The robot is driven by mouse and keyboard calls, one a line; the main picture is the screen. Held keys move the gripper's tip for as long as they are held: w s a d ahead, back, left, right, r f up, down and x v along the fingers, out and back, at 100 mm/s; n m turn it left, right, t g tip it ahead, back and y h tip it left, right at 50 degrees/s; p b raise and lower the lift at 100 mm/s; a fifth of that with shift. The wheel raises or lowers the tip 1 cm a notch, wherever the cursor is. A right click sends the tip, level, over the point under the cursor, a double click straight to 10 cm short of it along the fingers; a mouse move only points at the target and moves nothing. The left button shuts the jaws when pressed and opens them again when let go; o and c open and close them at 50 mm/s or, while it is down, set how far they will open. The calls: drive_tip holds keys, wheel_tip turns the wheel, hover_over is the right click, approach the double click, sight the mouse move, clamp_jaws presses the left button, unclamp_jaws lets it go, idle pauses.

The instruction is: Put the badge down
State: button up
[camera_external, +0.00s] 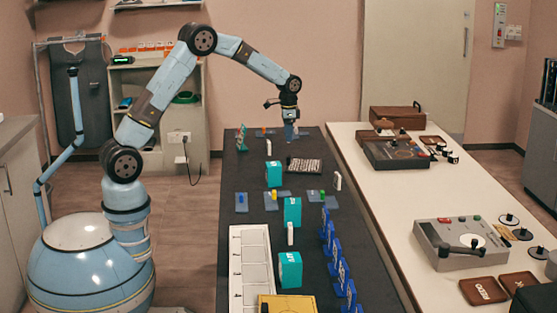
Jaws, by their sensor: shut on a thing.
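My gripper (290,119) is over the far end of the dark table (262,213), pointing down. It is shut on a small bluish piece, which I take to be the badge (291,132). The badge is small in this view, and I cannot tell whether its lower edge touches the table.
Several blue upright plates (336,255) line the table's right edge. Teal boxes (292,211) stand along the middle, and a dark keyed tray (304,165) lies near the badge. A numbered white board (250,265) lies front left. A white table (397,205) with devices is to the right.

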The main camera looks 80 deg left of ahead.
drive_tip(key=w+a+f, duration=0.2)
drive_tip(key=w, duration=0.2)
hover_over(308, 163)
wheel_tip(308, 163, down, 6)
drive_tip(key=shift+a+r, duration=0.1)
drive_tip(key=shift+a, duration=0.05)
drive_tip(key=shift+w+f, duration=0.1)
drive_tip(key=shift+f, duration=1.6)
drive_tip(key=o, duration=1)
drive_tip(key=shift+f, duration=0.1)
drive_tip(key=shift+o, duration=0.2)
